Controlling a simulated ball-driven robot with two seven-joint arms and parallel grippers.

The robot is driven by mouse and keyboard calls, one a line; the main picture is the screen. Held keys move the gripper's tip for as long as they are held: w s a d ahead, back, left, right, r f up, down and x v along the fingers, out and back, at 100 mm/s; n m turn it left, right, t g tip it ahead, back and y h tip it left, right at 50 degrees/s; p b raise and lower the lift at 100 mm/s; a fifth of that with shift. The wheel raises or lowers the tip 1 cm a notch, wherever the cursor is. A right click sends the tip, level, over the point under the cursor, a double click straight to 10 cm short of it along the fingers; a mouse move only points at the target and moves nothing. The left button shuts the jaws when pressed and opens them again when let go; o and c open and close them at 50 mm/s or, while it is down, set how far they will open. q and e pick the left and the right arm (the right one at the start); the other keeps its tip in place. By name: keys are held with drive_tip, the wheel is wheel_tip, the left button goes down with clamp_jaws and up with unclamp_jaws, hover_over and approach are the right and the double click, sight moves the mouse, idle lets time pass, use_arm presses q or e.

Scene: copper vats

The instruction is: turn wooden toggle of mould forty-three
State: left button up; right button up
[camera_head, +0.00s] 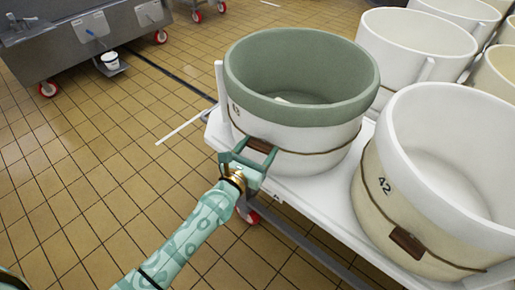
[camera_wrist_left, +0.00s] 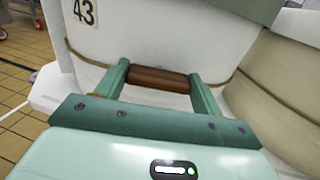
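Mould forty-three (camera_head: 290,135) is a white round vat with a green upper band, on the left corner of a white cart; its number 43 shows in the left wrist view (camera_wrist_left: 84,11). A cord runs around it. The brown wooden toggle (camera_wrist_left: 160,79) lies level against its wall and shows partly in the head view (camera_head: 262,146). My left gripper (camera_wrist_left: 160,82) is open, with one finger at each end of the toggle. My right gripper is not in view.
Mould 42 (camera_head: 440,170), with its own wooden toggle (camera_head: 407,243), stands close on the right. More white vats (camera_head: 415,42) stand behind. The white cart edge (camera_head: 310,200) runs below the moulds.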

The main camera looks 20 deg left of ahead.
use_arm(q)
drive_tip(key=shift+c, duration=0.6)
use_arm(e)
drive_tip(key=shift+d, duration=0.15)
